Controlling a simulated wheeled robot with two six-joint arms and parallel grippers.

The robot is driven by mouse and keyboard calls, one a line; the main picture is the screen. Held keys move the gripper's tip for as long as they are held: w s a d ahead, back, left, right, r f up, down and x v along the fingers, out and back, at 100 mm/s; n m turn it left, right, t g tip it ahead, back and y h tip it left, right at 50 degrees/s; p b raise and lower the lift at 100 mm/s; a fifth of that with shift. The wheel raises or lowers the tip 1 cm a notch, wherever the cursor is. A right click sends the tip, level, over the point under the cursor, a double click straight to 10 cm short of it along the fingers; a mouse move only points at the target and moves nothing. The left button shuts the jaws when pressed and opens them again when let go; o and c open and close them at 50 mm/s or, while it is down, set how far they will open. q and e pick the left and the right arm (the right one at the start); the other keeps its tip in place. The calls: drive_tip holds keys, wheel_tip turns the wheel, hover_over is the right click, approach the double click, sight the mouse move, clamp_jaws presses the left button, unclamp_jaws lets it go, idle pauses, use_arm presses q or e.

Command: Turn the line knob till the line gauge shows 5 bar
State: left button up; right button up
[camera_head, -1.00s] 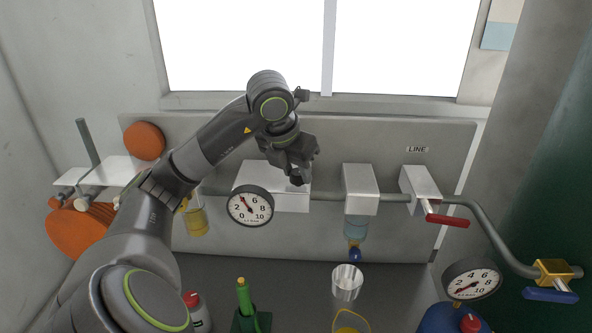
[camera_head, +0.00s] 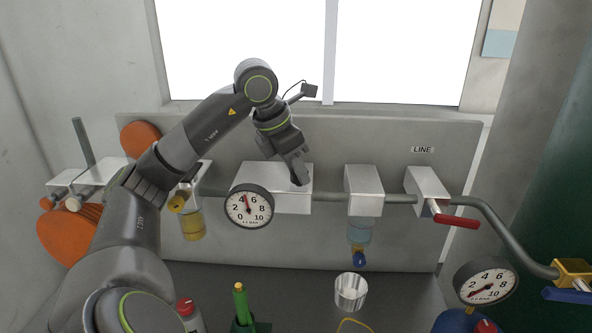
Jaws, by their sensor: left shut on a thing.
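The line gauge (camera_head: 249,206) is a round white dial with a dark rim on the front of a pale regulator block (camera_head: 295,204). Its red needle points nearly straight up, between 4 and 6, slightly on the 4 side, a little under 5 bar. My left gripper (camera_head: 299,178) reaches down onto the top of the block, right of the dial, and is shut. The line knob is mostly hidden by the jaws; they appear closed around it. My right gripper is not in view.
A filter with a blue drain (camera_head: 359,257) hangs right of the block, above a metal cup (camera_head: 351,292). A red-handled valve (camera_head: 456,221) sits further right under the LINE label. A second gauge (camera_head: 486,281) reads low. Bottles stand in front.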

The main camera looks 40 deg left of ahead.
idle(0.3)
use_arm(q)
drive_tip(key=o, duration=1)
drive_tip(key=shift+c, duration=0.2)
drive_tip(key=p+v, duration=0.3)
drive_tip(key=v, duration=1.4)
drive_tip(key=shift+r, duration=0.25)
drive_tip(key=shift+s+f, duration=0.1)
drive_tip(key=shift+f, duration=0.05)
